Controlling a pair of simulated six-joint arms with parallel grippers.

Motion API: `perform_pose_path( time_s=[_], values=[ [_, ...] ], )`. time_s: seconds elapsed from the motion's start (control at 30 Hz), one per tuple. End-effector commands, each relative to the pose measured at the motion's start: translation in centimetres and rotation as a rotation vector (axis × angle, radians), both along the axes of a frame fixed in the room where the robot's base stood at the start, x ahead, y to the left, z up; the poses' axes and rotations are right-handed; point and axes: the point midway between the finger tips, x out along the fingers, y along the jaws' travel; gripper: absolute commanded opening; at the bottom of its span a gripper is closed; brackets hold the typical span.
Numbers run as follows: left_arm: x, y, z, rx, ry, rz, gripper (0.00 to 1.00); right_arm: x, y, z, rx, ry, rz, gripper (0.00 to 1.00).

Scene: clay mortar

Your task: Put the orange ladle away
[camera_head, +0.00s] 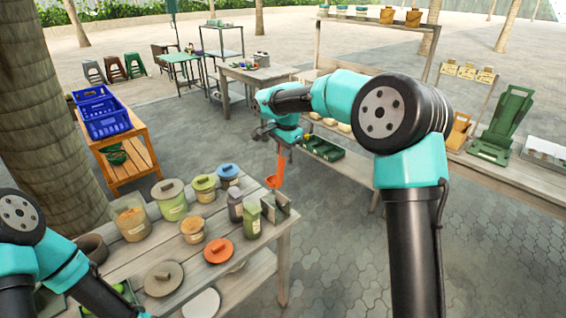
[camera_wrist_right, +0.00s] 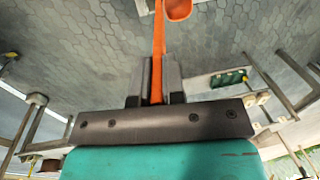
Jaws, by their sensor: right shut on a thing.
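The orange ladle (camera_head: 279,171) hangs from my right gripper (camera_head: 284,141), bowl end down, above the far right end of the wooden table (camera_head: 268,238) with the jars. In the right wrist view, the jaws (camera_wrist_right: 156,76) are shut on the ladle's handle, and part of its bowl (camera_wrist_right: 178,9) shows at the top edge. The ladle appears clear of the jars in the head view. My left arm enters at the lower left, but its gripper is outside the picture.
Below the ladle stand a grey rack-like piece (camera_head: 277,209), a green canister (camera_head: 252,219) and a dark jar (camera_head: 235,204). Several lidded pots, an orange lid (camera_head: 218,250) and a grey lid (camera_head: 163,278) crowd the table. Blue crates (camera_head: 103,112) stand on a wooden stand behind.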

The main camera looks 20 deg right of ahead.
Motion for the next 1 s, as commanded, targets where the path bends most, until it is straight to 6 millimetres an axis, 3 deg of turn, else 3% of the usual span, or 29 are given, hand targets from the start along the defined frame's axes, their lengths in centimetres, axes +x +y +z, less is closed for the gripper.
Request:
perform_pose_path(
  time_s=[0.47,1.0],
  values=[
    [0.0,0.0,0.0,0.0,0.0,0.0,0.42,0.1,-0.1,0.0,0.0,0.0,-0.008,0.0],
    [0.0,0.0,0.0,0.0,0.0,0.0,0.42,0.0,-0.1,-3.5,0.0,0.001,-0.007,0.0]
  ],
)
